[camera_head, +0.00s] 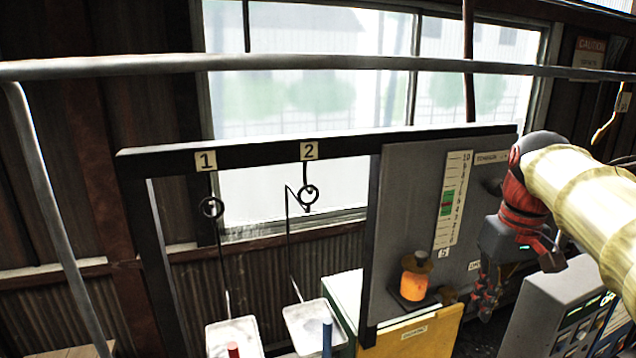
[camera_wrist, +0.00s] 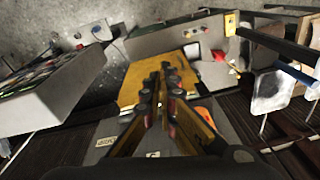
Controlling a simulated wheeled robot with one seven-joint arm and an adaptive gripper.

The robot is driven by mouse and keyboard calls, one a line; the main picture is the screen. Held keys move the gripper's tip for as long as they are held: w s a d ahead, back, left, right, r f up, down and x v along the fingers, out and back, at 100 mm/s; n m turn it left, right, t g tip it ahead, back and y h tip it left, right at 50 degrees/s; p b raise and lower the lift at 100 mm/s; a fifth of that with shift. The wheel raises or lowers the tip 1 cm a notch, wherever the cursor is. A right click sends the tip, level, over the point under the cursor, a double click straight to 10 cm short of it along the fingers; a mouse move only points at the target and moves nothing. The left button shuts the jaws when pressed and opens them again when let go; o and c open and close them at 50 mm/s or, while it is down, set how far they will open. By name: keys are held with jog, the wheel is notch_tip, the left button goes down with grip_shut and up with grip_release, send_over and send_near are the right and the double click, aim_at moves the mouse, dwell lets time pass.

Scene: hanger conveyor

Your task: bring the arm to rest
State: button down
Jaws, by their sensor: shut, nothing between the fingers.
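My gripper (camera_head: 486,290) hangs below my arm at the right side of the head view, in front of the right part of the grey panel (camera_head: 400,180). In the wrist view my gripper (camera_wrist: 164,72) points away with its two fingers together and nothing between them. It looks apart from the things around it, though the exact gap to the panel cannot be told. My arm reaches in from the right edge of the head view.
A black frame (camera_head: 260,152) carries two hooks with white trays (camera_head: 235,338). An orange lamp-like item (camera_head: 413,285) sits on the panel. A yellow box (camera_head: 425,335) stands below. A grey control console (camera_head: 555,300) stands right of my gripper. A pipe rail (camera_head: 300,63) crosses above.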

jog(key=s+a+f+t+b, duration=0.1)
jog(key=s+a+f+b, duration=0.2)
jog(key=s+f+b, duration=0.2)
jog(key=s+a+f+m+t+b, duration=0.1)
jog(key=s+a+f+b, duration=0.3)
jog(key=f+b, duration=0.7)
jog(key=s+a+f+t+b, duration=0.2)
jog(key=s+f+b, duration=0.5)
jog(key=f, duration=1.5)
jog(key=shift+s+a+t+h+b, duration=0.35)
jog(key=shift+a+b, duration=0.2)
jog(key=shift+a, duration=0.3)
